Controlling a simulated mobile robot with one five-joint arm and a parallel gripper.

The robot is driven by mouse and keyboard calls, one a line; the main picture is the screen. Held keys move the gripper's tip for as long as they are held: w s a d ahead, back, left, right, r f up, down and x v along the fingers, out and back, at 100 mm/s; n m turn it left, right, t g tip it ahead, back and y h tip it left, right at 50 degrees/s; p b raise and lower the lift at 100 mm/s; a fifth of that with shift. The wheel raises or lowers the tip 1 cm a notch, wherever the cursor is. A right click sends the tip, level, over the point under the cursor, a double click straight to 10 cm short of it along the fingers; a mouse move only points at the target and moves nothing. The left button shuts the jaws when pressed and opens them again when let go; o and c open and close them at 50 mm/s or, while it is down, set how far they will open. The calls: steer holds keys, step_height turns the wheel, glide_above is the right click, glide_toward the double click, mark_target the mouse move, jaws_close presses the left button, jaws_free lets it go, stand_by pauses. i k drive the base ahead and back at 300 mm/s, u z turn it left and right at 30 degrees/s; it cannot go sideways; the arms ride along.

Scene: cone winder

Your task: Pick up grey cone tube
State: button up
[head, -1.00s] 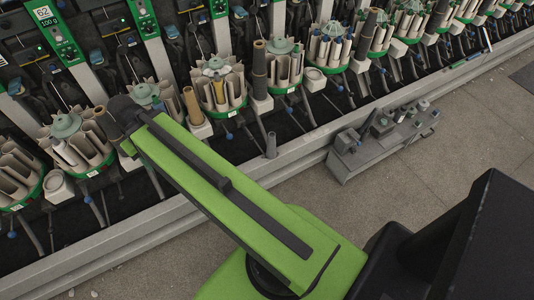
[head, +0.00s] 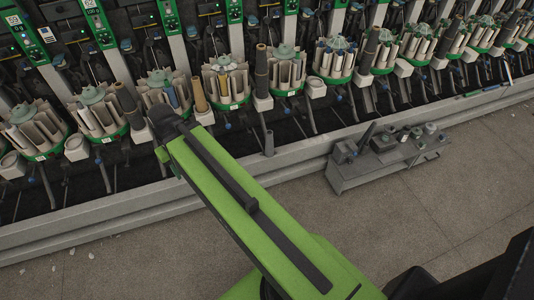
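Several grey cone tubes show in the head view. One dark grey cone tube (head: 262,72) stands upright on a light holder near the middle of the machine. Another dark grey cone tube (head: 370,47) stands farther right, and one more (head: 127,100) stands at left, close to the end of my arm. A small grey tube (head: 269,143) stands low by the ledge. I cannot tell which is the one named. My green arm reaches toward the machine, its dark end beside a tan cone tube (head: 199,95). My gripper is not visible.
The winder's row of round bobbin magazines (head: 226,85) crosses the view behind a grey ledge (head: 95,222). A grey cart (head: 385,160) with small parts stands against the ledge at right. The floor (head: 130,265) in front is mostly clear.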

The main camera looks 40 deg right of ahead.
mark_target(269, 148)
steer(key=z, duration=0.15)
steer(key=i, duration=0.9)
steer(key=u, duration=0.05)
